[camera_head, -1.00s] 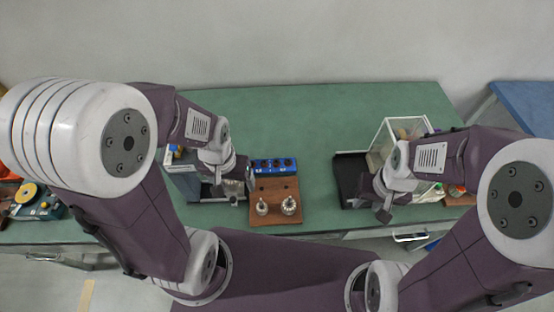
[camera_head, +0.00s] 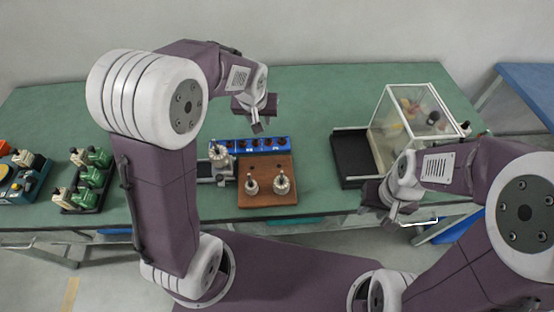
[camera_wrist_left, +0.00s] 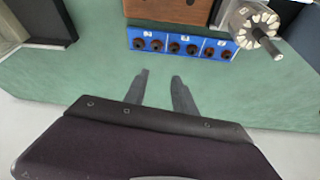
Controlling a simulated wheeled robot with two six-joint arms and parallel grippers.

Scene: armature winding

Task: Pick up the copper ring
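A blue block (camera_head: 266,144) with several dark round pieces in labelled slots stands at the back of the brown board (camera_head: 262,196). It also shows in the left wrist view (camera_wrist_left: 134,33), where the pieces look dark brown; I cannot tell which is the copper ring. My left gripper (camera_head: 256,127) is above the table behind the block. In the left wrist view its two fingers (camera_wrist_left: 160,75) are apart with only green tabletop between them, short of the block. My right gripper (camera_head: 382,207) hangs near the table's front right edge; its finger opening is unclear.
Armatures (camera_head: 283,184) stand on the board. Another armature (camera_head: 219,155) sits in a grey fixture (camera_head: 207,169) left of it. A black tray (camera_head: 350,155) and a clear-walled box (camera_head: 395,110) stand at right. Green machines (camera_head: 93,178) stand at left. The back of the table is mostly clear.

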